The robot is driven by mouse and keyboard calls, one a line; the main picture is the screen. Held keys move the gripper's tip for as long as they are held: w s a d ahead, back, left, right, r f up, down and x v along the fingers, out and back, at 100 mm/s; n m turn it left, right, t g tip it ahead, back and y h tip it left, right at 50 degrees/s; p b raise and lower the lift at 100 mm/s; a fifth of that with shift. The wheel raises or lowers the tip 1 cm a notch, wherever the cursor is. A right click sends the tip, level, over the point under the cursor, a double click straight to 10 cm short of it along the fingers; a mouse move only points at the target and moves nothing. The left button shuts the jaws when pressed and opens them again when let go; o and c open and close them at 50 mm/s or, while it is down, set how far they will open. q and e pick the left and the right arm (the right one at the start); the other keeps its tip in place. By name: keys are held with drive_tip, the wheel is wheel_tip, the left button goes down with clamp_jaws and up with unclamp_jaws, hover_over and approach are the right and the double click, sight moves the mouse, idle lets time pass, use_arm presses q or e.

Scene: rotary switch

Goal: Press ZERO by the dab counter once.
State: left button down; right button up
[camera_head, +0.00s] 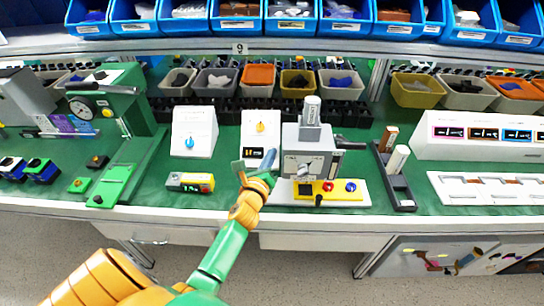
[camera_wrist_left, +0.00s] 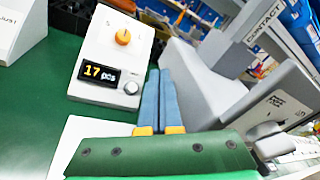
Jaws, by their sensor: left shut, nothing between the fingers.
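The counter (camera_head: 254,152) is a white sloped box with an orange knob, standing on the bench left of a grey machine. In the left wrist view the counter (camera_wrist_left: 108,62) shows "17 pcs" on a dark display (camera_wrist_left: 99,74). My left gripper (camera_head: 268,158) is in front of the counter. In the wrist view its blue fingers (camera_wrist_left: 158,85) are together and empty, just right of the button. Whether they touch the counter cannot be told. My right gripper is not in view.
The grey machine (camera_head: 310,155) stands close right of my left gripper, on a white base with a yellow panel (camera_head: 328,189). A white box with a blue knob (camera_head: 193,131) stands to the left.

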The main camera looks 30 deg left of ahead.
use_arm(q)
drive_tip(key=w+f+b, duration=0.1)
drive_tip(key=f+b, duration=0.1)
drive_tip(key=w+a+f+b, duration=0.1)
drive_tip(key=f+b, duration=0.1)
drive_tip(key=w+a+f+b, duration=0.1)
drive_tip(key=w+f+b, duration=0.1)
drive_tip(key=b, duration=0.1)
drive_tip(key=shift+a, duration=0.2)
drive_tip(key=shift+w+a+f+b, duration=0.25)
drive_tip(key=shift+w+f+b, duration=0.1)
drive_tip(key=shift+b, duration=0.1)
idle(1.4)
drive_tip(key=shift+w+a+f+b, duration=0.15)
drive_tip(key=shift+w+f+b, duration=0.1)
drive_tip(key=shift+b, duration=0.15)
